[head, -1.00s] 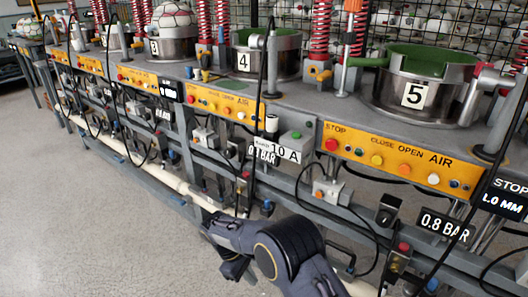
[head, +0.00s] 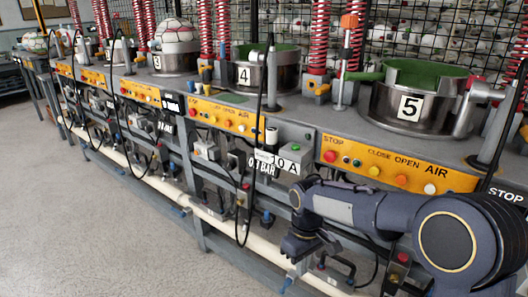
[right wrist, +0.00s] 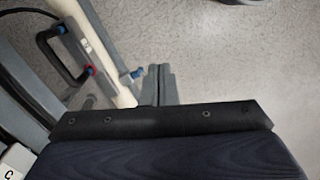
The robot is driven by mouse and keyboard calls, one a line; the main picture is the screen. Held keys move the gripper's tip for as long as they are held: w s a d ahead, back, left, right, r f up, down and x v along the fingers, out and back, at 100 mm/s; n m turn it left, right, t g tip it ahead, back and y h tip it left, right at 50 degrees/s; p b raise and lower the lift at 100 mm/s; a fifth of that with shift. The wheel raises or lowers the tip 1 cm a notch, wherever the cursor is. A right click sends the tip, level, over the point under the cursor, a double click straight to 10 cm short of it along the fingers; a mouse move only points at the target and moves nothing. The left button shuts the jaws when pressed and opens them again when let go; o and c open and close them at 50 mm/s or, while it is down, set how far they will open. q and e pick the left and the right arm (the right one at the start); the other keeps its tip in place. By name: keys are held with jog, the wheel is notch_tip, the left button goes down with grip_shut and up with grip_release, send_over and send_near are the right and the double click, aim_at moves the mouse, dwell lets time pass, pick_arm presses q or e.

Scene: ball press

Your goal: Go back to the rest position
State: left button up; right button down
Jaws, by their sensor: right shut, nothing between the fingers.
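My right gripper (head: 298,250) hangs at the end of my right arm, which comes in from the right in front of the bench. It is shut and empty. Its closed fingers show in the right wrist view (right wrist: 161,84), over the grey floor and beside a pale pipe. In the head view my arm hides part of the bench front below station 5. My left gripper is not in view.
A row of ball presses runs along the bench, with pots numbered 3, 4 (head: 265,75) and 5 (head: 418,100). Orange control panels (head: 395,165), cables and a pale pipe (head: 250,240) line its front. The floor (head: 90,220) at left is clear.

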jog(key=s+d+r+m+t+y, duration=0.3)
jog(key=s+d+r+m, duration=0.1)
jog(key=s+d+r, duration=0.6)
jog(key=s+d+f+m+t, duration=0.1)
jog(key=s+f+m+t, duration=0.1)
jog(key=s, duration=0.5)
jog(key=s+f+m+t, duration=0.1)
jog(key=s+m+t, duration=0.15)
jog(key=s, duration=0.35)
notch_tip(320, 180, up, 24)
jog(key=p, duration=2.4)
jog(key=shift+s+r+g+y+p, duration=0.25)
jog(key=shift+s+g+y+p, duration=0.05)
jog(key=shift+s+g+p, duration=0.1)
jog(key=shift+d+f+m, duration=0.1)
jog(key=shift+m, duration=0.15)
